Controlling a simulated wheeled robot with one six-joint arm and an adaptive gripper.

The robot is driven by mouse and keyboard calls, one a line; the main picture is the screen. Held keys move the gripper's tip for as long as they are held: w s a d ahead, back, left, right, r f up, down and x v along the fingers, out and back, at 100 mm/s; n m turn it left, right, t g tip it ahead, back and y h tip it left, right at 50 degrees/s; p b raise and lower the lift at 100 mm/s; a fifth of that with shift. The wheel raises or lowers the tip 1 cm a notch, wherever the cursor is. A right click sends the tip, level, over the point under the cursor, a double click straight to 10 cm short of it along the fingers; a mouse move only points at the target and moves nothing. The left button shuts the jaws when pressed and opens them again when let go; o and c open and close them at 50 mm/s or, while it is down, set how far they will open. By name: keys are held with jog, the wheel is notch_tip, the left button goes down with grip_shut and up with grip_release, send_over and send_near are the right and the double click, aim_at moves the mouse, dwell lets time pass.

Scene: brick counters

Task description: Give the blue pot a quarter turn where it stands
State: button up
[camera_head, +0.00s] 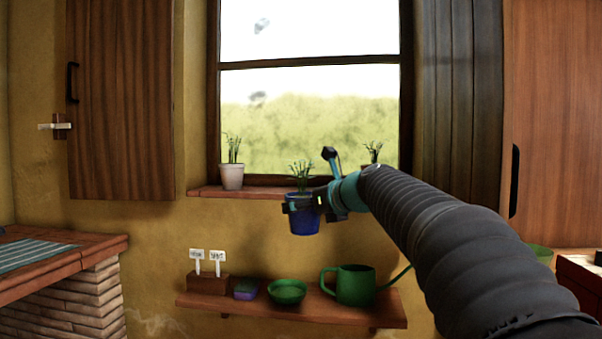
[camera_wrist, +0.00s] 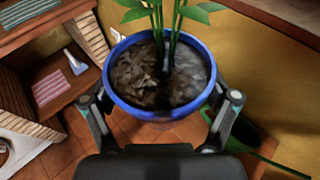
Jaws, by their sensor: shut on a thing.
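The blue pot (camera_head: 304,222) holds a leafy green plant and soil. My gripper (camera_head: 318,203) is shut on it, and the pot looks upright in the head view. Its base shows lower than the front edge of the window sill (camera_head: 262,193), so it appears to hang in front of the sill. In the wrist view the blue pot (camera_wrist: 160,113) sits between the two fingers of my gripper (camera_wrist: 160,100), with floor tiles visible below it. Part of the pot's right side is hidden by my gripper in the head view.
A white pot (camera_head: 232,178) with a plant stands on the sill to the left. Another plant (camera_head: 373,151) rises behind my arm. The lower shelf (camera_head: 330,311) carries a green watering can (camera_head: 355,286), a green bowl (camera_head: 287,291) and a box with labels (camera_head: 208,284).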

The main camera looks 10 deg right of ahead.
jog(key=r+m+h, duration=0.1)
jog(key=d+r+t+h, duration=0.1)
jog(key=r, duration=0.1)
jog(key=d+r+m+h, duration=0.1)
jog(key=shift+w+d+r+m, duration=0.2)
jog(key=shift+w+r+m, duration=0.1)
jog(key=shift+r, duration=0.05)
jog(key=shift+w+d+r+m+t+h, duration=0.1)
jog(key=shift+d+r+m+t+h, duration=0.1)
jog(key=shift+r+m+h, duration=0.15)
jog(key=shift+w+d+r+m+t+h, duration=0.1)
jog(key=shift+d+m+h, duration=0.15)
jog(key=shift+h, duration=0.2)
jog(key=shift+r, duration=0.1)
jog(key=shift+d+r+m+h, duration=0.1)
jog(key=shift+m+h, duration=0.4)
jog(key=shift+h, duration=0.1)
